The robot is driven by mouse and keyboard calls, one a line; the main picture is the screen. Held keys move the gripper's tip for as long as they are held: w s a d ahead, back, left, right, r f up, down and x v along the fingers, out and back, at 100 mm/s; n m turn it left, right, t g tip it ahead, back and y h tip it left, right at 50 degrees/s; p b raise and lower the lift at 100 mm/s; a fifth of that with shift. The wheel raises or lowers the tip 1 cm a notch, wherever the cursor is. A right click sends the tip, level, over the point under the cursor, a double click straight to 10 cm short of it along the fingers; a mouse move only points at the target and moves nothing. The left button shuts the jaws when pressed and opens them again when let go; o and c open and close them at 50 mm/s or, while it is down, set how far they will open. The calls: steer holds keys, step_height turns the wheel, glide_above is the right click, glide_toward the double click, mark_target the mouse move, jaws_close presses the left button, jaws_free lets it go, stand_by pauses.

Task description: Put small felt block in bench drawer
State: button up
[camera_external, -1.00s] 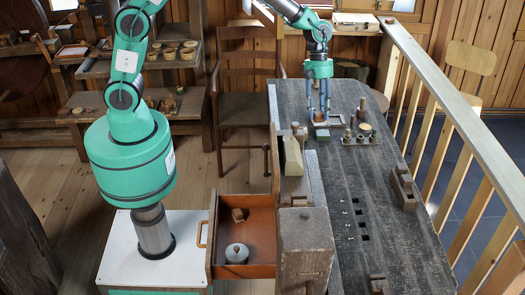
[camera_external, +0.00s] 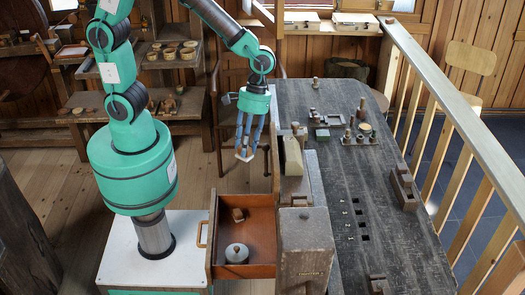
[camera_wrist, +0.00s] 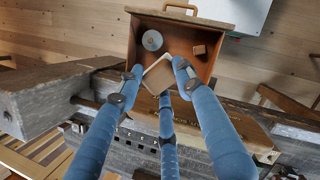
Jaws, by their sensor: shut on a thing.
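The small felt block (camera_external: 244,156) is a pale, flat, square piece held at the tips of my gripper (camera_external: 246,149). My gripper is shut on it, with its blue fingers pointing down. In the wrist view the block (camera_wrist: 158,77) sits between the fingertips. The bench drawer (camera_external: 264,228) is pulled open at the left side of the bench. The block hangs in the air beyond and above the drawer's back part. In the wrist view the drawer (camera_wrist: 177,43) shows just past the block, which overlaps its near edge.
Inside the drawer are a small wooden block (camera_external: 238,215) and a round grey piece with a knob (camera_external: 236,253). A wooden vise (camera_external: 305,245) stands right of the drawer.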

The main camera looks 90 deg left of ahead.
steer(key=m, duration=0.1)
glide_above(237, 235)
steer(key=shift+w+a+f+b, duration=0.3)
steer(key=shift+f, duration=0.2)
step_height(237, 235, down, 28)
steer(key=shift+w+r, duration=0.1)
steer(key=shift+w, duration=0.05)
steer(key=shift+r+t+y+b, duration=0.15)
steer(key=shift+t+y+b, duration=0.15)
steer(key=shift+y+b, duration=0.35)
steer(key=shift+f+b, duration=1.1)
steer(key=shift+f, duration=2.05)
steer(key=shift+f+b, duration=0.7)
steer(key=shift+f, duration=1.15)
steer(key=shift+f, duration=0.15)
